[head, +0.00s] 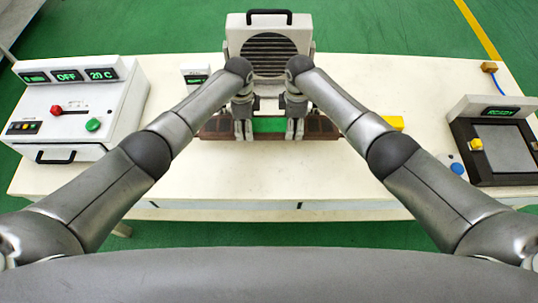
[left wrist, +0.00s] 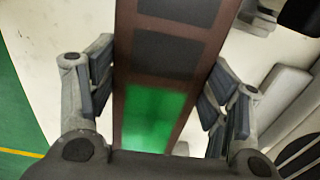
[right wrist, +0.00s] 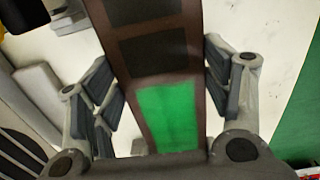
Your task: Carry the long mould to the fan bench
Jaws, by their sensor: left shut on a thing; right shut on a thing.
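The long mould (head: 213,127) is a brown bar with dark square cavities and a green section, lying crosswise in front of the fan in the head view. It also shows between the fingers in the left wrist view (left wrist: 122,75) and the right wrist view (right wrist: 195,60). My left gripper (head: 243,130) is shut on its left part, and my right gripper (head: 294,130) on its right part. The fan (head: 269,54), a white box with a dark grille and black handle, stands behind the mould on the white bench (head: 200,185). Whether the mould touches the bench is unclear.
A white control box (head: 70,110) with a red lever and green button stands at the left. A dark device (head: 500,150) with a small screen stands at the right. A yellow block (head: 391,122) and blue knob (head: 457,168) lie nearer. The bench's front strip is clear.

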